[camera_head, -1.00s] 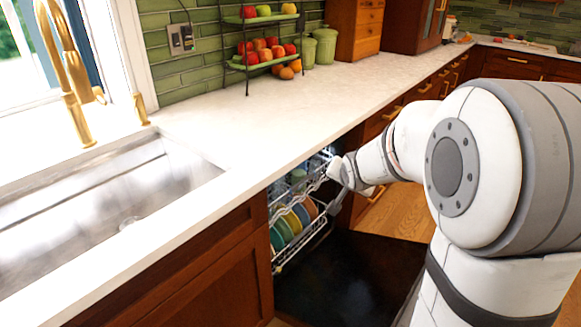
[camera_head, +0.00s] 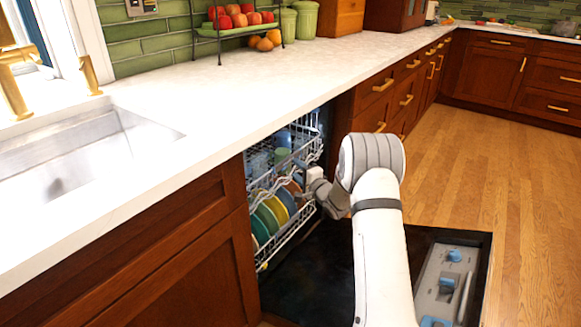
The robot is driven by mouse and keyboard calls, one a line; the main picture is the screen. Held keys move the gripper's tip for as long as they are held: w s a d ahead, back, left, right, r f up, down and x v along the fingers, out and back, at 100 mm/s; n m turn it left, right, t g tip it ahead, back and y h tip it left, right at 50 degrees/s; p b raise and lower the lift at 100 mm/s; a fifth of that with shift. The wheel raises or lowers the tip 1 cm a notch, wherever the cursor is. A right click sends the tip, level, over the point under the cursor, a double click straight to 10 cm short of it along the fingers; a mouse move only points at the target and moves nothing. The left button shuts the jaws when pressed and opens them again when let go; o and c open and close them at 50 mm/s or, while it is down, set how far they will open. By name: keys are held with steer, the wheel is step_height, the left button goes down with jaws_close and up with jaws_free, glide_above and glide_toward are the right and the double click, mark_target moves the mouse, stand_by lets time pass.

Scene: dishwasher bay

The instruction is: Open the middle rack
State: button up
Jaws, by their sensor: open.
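The dishwasher under the counter is open. The middle rack (camera_head: 309,150), a white wire rack with cups or glasses in it, shows in the upper part of the opening, close to the front. My gripper (camera_head: 302,172) is open at the front of this rack, close to its wire rim. I cannot tell whether the fingers touch the wire or are around it. My own wrist hides part of the rack front. Below is the lower rack (camera_head: 262,262) with several coloured plates standing in it.
The dishwasher door (camera_head: 310,290) is folded down flat, dark inside, with a grey dispenser panel (camera_head: 447,283) on it. The white counter (camera_head: 220,110) overhangs the opening. Wooden cabinets (camera_head: 170,265) flank it. The wood floor (camera_head: 480,160) at the right is clear.

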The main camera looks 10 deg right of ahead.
mark_target(288, 162)
steer(key=b+x, duration=0.1)
steer(key=x, duration=0.5)
steer(key=shift+c, duration=0.2)
jaws_close()
stand_by(0.4)
